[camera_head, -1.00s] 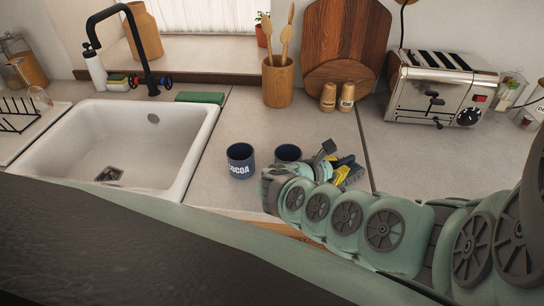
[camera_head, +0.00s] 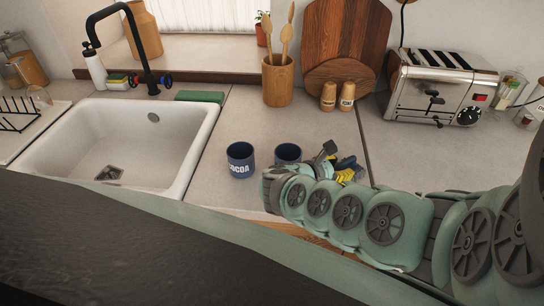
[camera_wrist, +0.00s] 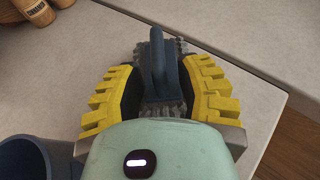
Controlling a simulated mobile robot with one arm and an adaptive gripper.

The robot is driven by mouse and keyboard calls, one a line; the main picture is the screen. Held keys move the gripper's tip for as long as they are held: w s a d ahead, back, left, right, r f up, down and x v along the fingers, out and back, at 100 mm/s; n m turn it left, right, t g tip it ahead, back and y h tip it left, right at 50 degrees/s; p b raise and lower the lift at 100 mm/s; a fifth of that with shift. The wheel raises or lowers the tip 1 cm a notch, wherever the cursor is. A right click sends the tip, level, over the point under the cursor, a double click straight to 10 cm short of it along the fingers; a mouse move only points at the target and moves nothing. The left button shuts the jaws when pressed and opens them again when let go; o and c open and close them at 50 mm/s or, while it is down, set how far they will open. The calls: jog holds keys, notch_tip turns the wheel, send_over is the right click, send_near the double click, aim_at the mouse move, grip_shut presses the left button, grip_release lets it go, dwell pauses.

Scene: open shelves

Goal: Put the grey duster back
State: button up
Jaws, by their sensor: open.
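The grey duster (camera_wrist: 158,62) shows in the wrist view as a dark blue-grey upright handle over a fuzzy grey head, on the light worktop. My gripper (camera_wrist: 162,82) is open, with one yellow padded finger on each side of the duster. I cannot tell whether the fingers touch it. In the head view my gripper (camera_head: 345,175) is low over the worktop, right of the dark mugs, and mostly hidden by my own arm.
A dark COCOA mug (camera_head: 240,163) and a second dark mug (camera_head: 287,153) stand close left of my gripper. Two wooden shakers (camera_head: 328,97), a utensil pot (camera_head: 277,83) and a toaster (camera_head: 440,88) stand behind. The sink (camera_head: 125,150) is left. Bare worktop (camera_head: 430,155) lies right.

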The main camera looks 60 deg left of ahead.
jog(key=shift+r, duration=0.1)
jog(key=shift+d+r, duration=0.1)
jog(key=v, duration=0.3)
jog(key=shift+s+f, duration=0.2)
jog(key=shift+s, duration=0.25)
jog(key=shift+s+a+r+b, duration=0.2)
jog(key=shift+s+a+b, duration=0.1)
jog(key=shift+s, duration=0.3)
jog(key=shift+s+d+r+b, duration=0.2)
jog(key=shift+s+d+b, duration=0.1)
jog(key=shift+b, duration=0.1)
jog(key=b+v, duration=0.1)
jog(key=v, duration=0.5)
jog(key=shift+s+r, duration=0.1)
jog(key=shift+r, duration=0.1)
